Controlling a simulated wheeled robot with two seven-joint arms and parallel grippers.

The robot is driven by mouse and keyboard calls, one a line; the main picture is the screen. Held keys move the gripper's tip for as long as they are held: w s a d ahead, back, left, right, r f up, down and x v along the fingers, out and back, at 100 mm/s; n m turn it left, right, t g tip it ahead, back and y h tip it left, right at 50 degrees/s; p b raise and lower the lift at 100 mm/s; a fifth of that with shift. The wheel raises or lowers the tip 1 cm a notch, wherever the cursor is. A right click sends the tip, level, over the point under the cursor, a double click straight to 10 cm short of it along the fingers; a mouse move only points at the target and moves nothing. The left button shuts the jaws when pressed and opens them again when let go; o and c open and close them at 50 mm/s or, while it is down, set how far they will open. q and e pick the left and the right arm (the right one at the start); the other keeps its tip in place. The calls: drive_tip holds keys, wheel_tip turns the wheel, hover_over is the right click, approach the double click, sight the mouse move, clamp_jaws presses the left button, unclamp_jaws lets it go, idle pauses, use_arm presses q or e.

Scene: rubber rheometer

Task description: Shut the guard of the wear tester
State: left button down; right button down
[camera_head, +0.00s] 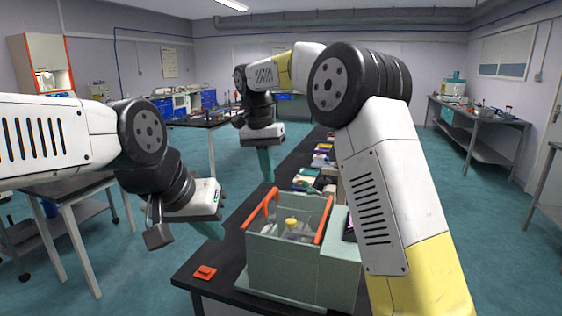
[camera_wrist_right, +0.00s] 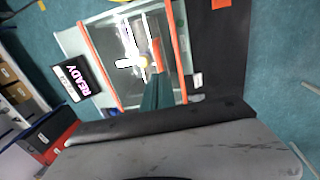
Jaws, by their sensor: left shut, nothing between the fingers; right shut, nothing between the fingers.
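The wear tester (camera_head: 290,270) is a pale green box on the dark bench, with its READY display in the right wrist view (camera_wrist_right: 75,83). Its guard has orange edges (camera_head: 325,220) and an orange bar (camera_head: 262,207) at the left; the edges also show in the right wrist view (camera_wrist_right: 97,60). I cannot tell how far the guard is open. A yellow-topped part (camera_head: 291,223) shows inside. My right gripper (camera_head: 267,176) is shut and empty, beyond the tester in the head view. My left gripper (camera_head: 217,233) is shut and empty, left of the tester.
A small orange item (camera_head: 204,272) lies on the bench (camera_head: 222,265) left of the tester. Several small items (camera_head: 308,175) line the bench behind it. My right arm crosses in front of the tester's right side. A side table (camera_head: 65,190) stands at the left, with open floor between.

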drive_tip(key=shift+w+a+f, duration=0.1)
drive_tip(key=shift+a+f, duration=0.2)
drive_tip(key=shift+f, duration=0.4)
drive_tip(key=shift+w+a+f, duration=0.1)
drive_tip(key=shift+a+f, duration=0.25)
drive_tip(key=shift+f, duration=0.35)
drive_tip(key=shift+w+a+f, duration=0.1)
drive_tip(key=shift+a+f, duration=0.2)
drive_tip(key=shift+f, duration=0.4)
